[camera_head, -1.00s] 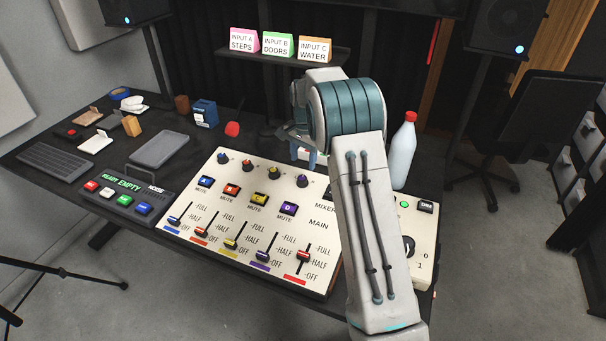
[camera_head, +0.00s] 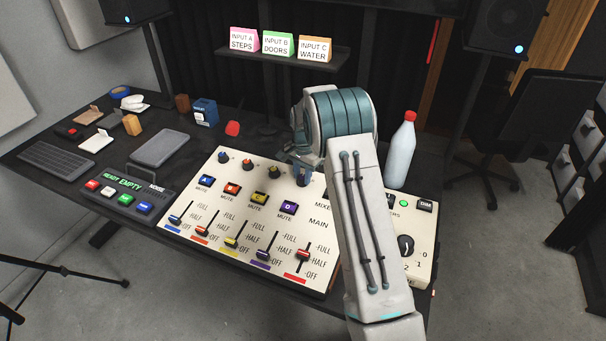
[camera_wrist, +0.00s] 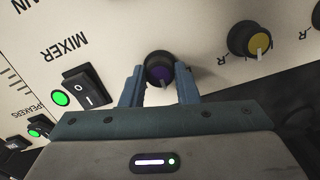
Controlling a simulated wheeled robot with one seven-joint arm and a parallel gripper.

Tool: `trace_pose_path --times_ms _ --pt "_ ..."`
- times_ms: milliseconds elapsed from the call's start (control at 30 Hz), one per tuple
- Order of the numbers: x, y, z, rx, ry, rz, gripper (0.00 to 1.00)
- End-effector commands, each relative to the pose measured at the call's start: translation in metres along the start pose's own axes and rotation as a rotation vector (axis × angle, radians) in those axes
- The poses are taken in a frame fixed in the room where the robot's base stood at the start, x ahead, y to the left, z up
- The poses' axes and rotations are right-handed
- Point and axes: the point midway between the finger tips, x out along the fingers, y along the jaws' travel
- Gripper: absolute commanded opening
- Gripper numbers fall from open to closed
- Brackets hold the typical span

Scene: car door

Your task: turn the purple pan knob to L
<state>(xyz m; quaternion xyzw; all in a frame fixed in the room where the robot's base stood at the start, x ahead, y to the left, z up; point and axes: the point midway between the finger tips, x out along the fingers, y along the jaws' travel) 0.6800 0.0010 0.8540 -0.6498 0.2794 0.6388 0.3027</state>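The purple pan knob (camera_wrist: 159,71) is a dark round knob with a purple cap on the cream mixer panel. In the wrist view it sits between the two fingers of my open gripper (camera_wrist: 160,88), with a small gap to each finger. A pale pointer mark shows on its near edge; I cannot read any L label beside it. In the head view my gripper (camera_head: 301,168) reaches down over the knob, which is mostly hidden by my gripper and arm.
The yellow pan knob (camera_wrist: 248,40) is right of the purple one in the wrist view, and a black power switch (camera_wrist: 87,88) is left. In the head view, a bottle (camera_head: 400,152) stands behind the speaker box (camera_head: 422,245). Faders (camera_head: 232,242) line the mixer's front.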

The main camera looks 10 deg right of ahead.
Motion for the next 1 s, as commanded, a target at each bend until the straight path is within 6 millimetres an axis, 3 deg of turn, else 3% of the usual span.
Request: trace_pose_path --times_ms 467,1000 --pt "0.0007 0.0002 -0.0001 -0.111 -0.001 0.017 0.05" --pt "0.0007 -0.0019 0.0009 -0.587 -0.002 0.080 0.05"
